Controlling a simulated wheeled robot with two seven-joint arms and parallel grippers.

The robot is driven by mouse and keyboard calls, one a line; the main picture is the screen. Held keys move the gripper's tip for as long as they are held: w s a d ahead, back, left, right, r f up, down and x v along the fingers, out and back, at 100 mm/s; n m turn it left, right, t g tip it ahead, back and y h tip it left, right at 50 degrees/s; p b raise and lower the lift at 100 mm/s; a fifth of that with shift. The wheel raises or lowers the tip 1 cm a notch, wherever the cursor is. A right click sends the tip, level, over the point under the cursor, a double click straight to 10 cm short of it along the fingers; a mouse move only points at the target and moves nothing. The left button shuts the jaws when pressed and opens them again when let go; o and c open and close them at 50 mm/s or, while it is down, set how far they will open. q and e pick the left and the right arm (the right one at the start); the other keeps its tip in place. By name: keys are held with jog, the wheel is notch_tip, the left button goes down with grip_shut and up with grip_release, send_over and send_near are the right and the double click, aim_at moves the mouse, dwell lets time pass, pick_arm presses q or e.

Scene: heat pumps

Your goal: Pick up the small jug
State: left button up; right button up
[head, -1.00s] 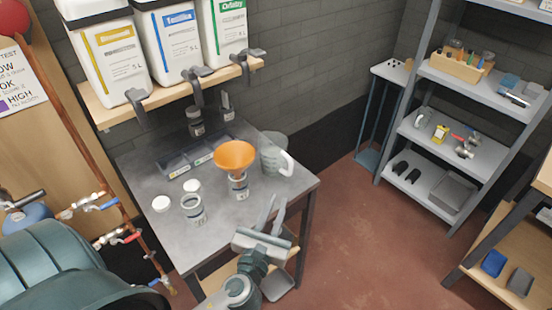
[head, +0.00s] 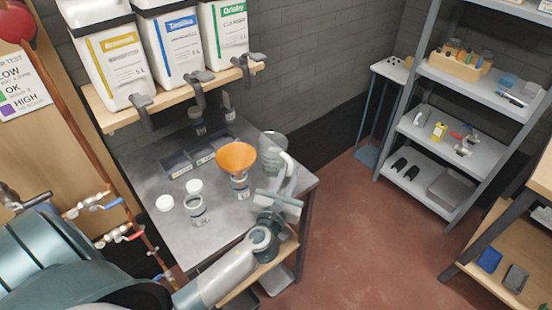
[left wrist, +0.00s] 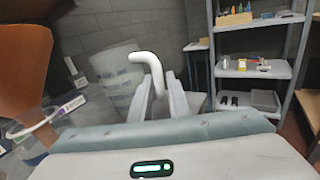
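The small jug (head: 273,151) is a translucent grey-white vessel with a thick white handle. It stands upright at the right end of the grey workbench (head: 150,185). The jug (left wrist: 116,78) also shows in the left wrist view, with its handle (left wrist: 147,56) curving toward me. My left gripper (head: 283,178) is at the handle side of the jug. In the left wrist view its fingers (left wrist: 160,88) are apart, with the handle's lower part seemingly between them; contact cannot be told. My right gripper is not in view.
An orange funnel (head: 236,157) sits in a bottle (head: 240,187) just left of the jug. An open jar (head: 196,210), white lids (head: 165,202) and a divided tray (head: 178,166) are farther left. A shelf with large containers (head: 173,45) hangs above the bench.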

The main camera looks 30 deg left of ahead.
pick_arm(q)
jog(key=shift+w+r, duration=0.1)
jog(key=shift+w+a, duration=0.1)
jog(key=shift+w, duration=0.15)
jog(key=p+x, duration=0.1)
jog(key=x, duration=0.3)
jog(key=shift+r+p, duration=0.1)
jog(key=shift+p, duration=0.2)
jog(key=shift+w+a, duration=0.1)
jog(key=shift+w, duration=0.1)
jog(key=shift+c, duration=0.2)
grip_shut()
